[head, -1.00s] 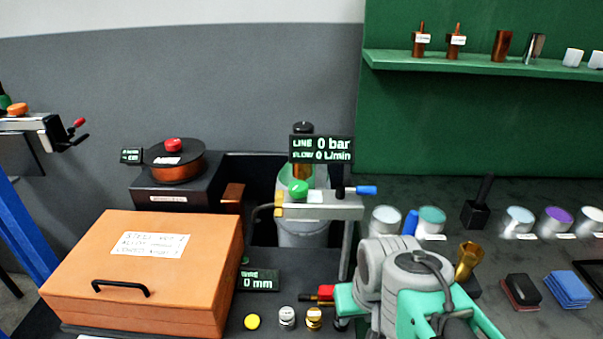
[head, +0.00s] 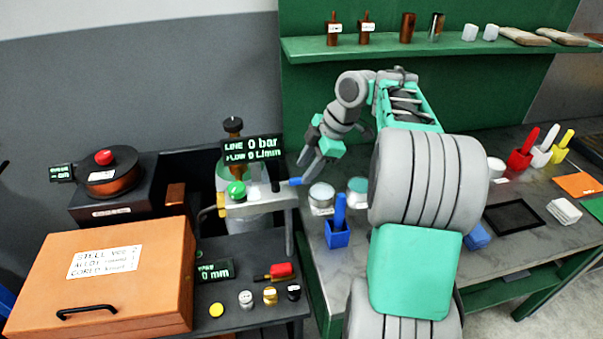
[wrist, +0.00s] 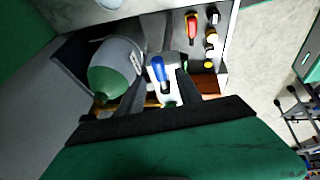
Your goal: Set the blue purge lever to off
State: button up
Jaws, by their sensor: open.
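The blue purge lever (head: 294,182) sticks out to the right from the grey valve block (head: 255,203), beside a green knob (head: 237,190). In the wrist view the blue lever (wrist: 158,68) lies between the two dark fingers, with a visible gap on each side. My gripper (head: 308,167) is open, just above and to the right of the lever in the head view; it also shows in the wrist view (wrist: 157,88). I cannot tell how far the fingertips are from the lever in depth. The display (head: 252,149) reads line 0 bar and flow 0 L/min.
A gas cylinder (head: 225,176) stands behind the valve block. A red-handled valve (head: 280,271) and several small knobs sit below. An orange case (head: 103,277) is at left. A blue holder (head: 338,236) with a blue handle and lidded jars are close on the right.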

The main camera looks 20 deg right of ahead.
aim_at(299, 179)
jog(key=x, duration=0.3)
jog(key=shift+w+a+f, duration=0.1)
jog(key=shift+f, duration=0.2)
grip_shut()
dwell(1.2)
